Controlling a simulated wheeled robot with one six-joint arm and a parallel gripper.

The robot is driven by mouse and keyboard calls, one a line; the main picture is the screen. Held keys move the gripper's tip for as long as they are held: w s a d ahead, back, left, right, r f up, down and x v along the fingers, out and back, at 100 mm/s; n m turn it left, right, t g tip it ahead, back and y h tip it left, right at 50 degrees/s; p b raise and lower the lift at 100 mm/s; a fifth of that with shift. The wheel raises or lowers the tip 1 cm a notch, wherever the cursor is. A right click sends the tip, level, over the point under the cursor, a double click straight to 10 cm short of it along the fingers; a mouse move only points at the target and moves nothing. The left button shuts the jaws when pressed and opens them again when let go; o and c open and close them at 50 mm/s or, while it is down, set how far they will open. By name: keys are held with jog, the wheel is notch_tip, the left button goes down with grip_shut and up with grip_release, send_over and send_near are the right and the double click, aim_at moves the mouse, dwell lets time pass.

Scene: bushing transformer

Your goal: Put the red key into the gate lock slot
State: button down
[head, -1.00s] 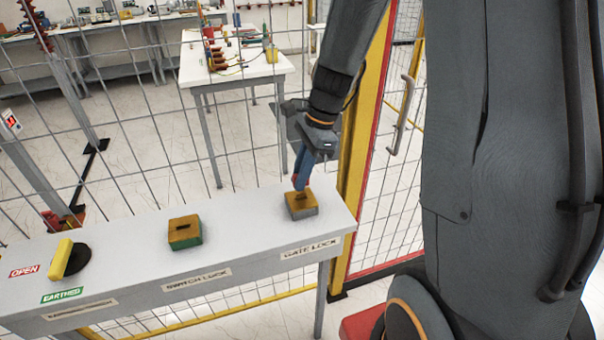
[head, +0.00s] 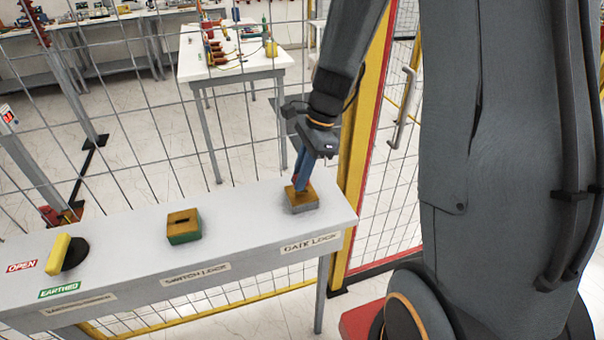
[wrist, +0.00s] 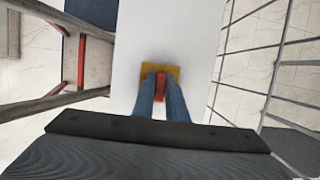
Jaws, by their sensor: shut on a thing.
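The gate lock (head: 302,203) is a block with a yellow-orange top and grey sides, at the right end of the shelf above the GATE LOCK label. My gripper (head: 300,187) is right at its top, with its blue fingers slanting down. In the wrist view, the fingers (wrist: 161,98) are shut on the red key (wrist: 161,86), which shows between them against the yellow lock top (wrist: 172,69). The key's lower end and the slot are hidden, so I cannot tell how far the key is in.
The grey shelf (head: 240,230) also carries the switch lock (head: 184,226), a yellow-topped green block with an empty dark slot. A yellow handle on a black disc (head: 60,254) stands at the left. Wire mesh fence runs behind, with a yellow post (head: 362,140) at right.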

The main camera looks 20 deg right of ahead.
jog(key=shift+f, duration=0.4)
jog(key=c, duration=1.7)
grip_release()
jog(key=shift+b+v, duration=1.05)
jog(key=shift+v, duration=2.95)
jog(key=shift+f, duration=0.1)
